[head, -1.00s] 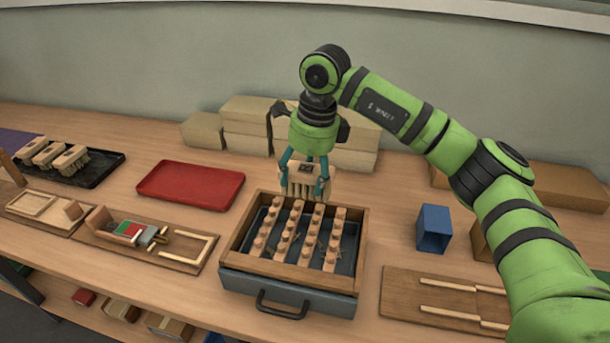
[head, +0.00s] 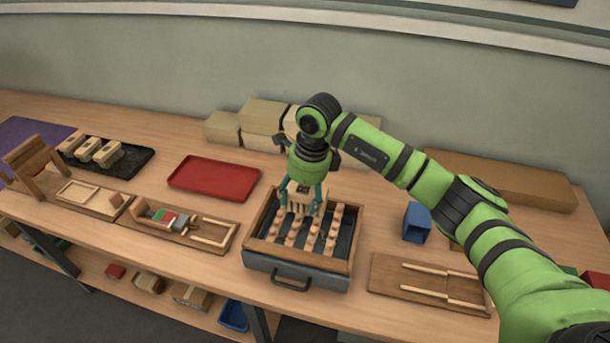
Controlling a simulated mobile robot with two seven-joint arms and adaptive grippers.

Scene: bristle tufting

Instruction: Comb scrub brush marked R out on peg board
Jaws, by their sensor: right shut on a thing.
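The peg board (head: 298,264) is a wooden-framed box with rows of pegs over a dark tray, on a grey base with a handle. My right gripper (head: 304,201) points down over the back of the pegs, shut on a scrub brush (head: 301,205). The brush has a wooden block and its bristles face down at the peg rows. I cannot tell how deep the bristles sit between the pegs, and its mark is too small to read. My left gripper is not in view.
A black tray (head: 139,168) with several other brushes lies at the left. A red tray (head: 214,179) is left of the peg board, and a blue bin (head: 416,222) is to its right. Wooden fixtures lie along the front. Pale blocks (head: 262,118) are stacked behind.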

